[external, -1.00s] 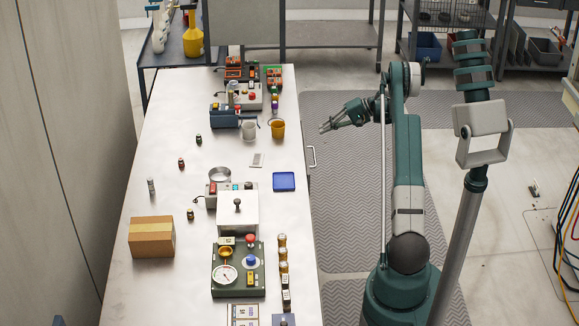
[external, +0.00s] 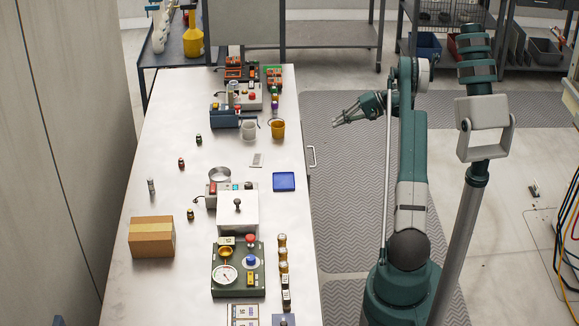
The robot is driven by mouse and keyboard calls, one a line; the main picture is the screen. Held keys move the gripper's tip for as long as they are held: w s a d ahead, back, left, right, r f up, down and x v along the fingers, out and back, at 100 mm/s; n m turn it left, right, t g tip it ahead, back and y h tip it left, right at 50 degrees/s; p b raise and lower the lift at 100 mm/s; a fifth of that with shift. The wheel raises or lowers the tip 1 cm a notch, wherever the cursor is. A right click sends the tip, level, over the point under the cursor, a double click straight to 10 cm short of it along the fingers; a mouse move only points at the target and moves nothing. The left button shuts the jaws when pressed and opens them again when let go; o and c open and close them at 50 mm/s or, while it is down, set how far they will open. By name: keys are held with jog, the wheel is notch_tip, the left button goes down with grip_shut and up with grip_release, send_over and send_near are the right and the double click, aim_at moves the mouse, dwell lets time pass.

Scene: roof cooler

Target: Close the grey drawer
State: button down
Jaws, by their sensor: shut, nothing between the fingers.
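The grey drawer is under the right edge of the long workbench. Its pale bar handle (external: 312,156) shows just outside that edge. The drawer front sits close to the bench edge and looks flush or nearly so; the bench top hides most of it. My gripper (external: 336,121) is shut and empty. It is beyond the handle and to its right in the picture, over the floor mat. It is apart from the handle and points left toward the bench.
A dark trolley with a yellow bottle (external: 193,38) stands at the back. The floor mat (external: 345,200) beside the bench is clear.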

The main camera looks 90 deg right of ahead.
jog(key=a+m+g+p, duration=0.1)
jog(key=a+m, duration=0.1)
jog(key=m, duration=0.4)
jog(key=a+m+g+p, duration=0.1)
jog(key=a+m, duration=0.1)
jog(key=m, duration=0.4)
jog(key=a+r+m+g, duration=0.1)
jog(key=m, duration=0.5)
jog(key=shift+w+a+r+p, duration=0.1)
jog(key=shift+a+p, duration=0.3)
jog(key=w+r+b+x, duration=0.2)
jog(key=x, duration=1)
jog(key=shift+w+f+b, duration=0.25)
jog(key=shift+w+b, duration=0.05)
jog(key=shift+b, duration=0.1)
